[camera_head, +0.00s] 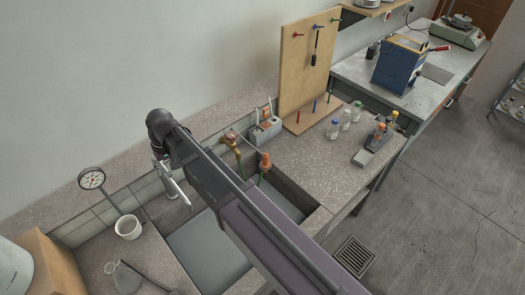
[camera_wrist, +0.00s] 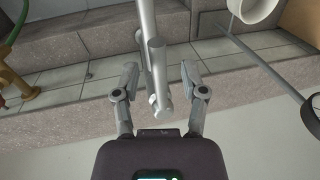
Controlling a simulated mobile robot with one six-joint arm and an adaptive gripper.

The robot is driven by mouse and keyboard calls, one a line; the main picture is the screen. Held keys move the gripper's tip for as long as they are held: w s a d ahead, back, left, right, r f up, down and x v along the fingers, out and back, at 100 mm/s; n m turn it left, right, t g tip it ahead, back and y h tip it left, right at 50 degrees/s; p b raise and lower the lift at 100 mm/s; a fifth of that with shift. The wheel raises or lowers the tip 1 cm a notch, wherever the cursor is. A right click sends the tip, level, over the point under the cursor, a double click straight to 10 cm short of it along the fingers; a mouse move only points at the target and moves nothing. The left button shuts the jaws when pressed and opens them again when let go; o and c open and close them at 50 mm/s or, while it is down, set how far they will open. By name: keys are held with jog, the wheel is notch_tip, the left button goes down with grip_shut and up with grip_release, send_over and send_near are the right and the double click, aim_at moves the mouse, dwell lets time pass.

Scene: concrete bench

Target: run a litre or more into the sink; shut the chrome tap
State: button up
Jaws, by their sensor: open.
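The chrome tap (camera_head: 176,186) stands at the back edge of the sink (camera_head: 205,250), partly hidden behind my arm. In the wrist view the chrome tap (camera_wrist: 147,25) reaches down between my fingers, its lower end near the palm. My gripper (camera_wrist: 159,70) is open, with one finger on each side of the tap; I see a gap on both sides. In the head view my gripper (camera_head: 158,160) is small and partly hidden at the tap. I cannot make out any running water, and my arm covers part of the sink.
A brass tap with an orange handle (camera_head: 265,160) and other brass fittings (camera_head: 230,140) stand right of my arm. A dial gauge (camera_head: 92,178), a white cup (camera_head: 128,227) and a glass flask (camera_head: 126,277) are at left. Bottles (camera_head: 345,119) stand on the right counter.

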jog(key=shift+w+d+r+p, duration=0.75)
jog(key=shift+d+r+p, duration=0.25)
jog(key=shift+r+p, duration=5.35)
jog(key=w+d+f+m+b, duration=0.1)
jog(key=d+f+b, duration=0.4)
jog(key=d, duration=1)
jog(key=w+d+f+m+t+h+b, duration=0.1)
jog(key=d+f+m+b, duration=0.2)
jog(key=d, duration=1.2)
jog(key=shift+f+m+b, duration=0.4)
jog(key=shift+f+b, duration=1)
jog(key=shift+b, duration=0.15)
jog(key=shift+d, duration=0.1)
jog(key=s+d+f+m+b, duration=0.1)
jog(key=s+d+f+b, duration=0.1)
jog(key=d, duration=0.5)
jog(key=s+d+f+m+b, duration=0.1)
jog(key=s+d+f+b, duration=0.2)
jog(key=d, duration=0.4)
jog(key=shift+d+f+m+h+b, duration=0.15)
jog(key=shift+f+m+h+b, duration=0.25)
jog(key=shift+f+b, duration=0.05)
jog(key=shift+s, duration=0.1)
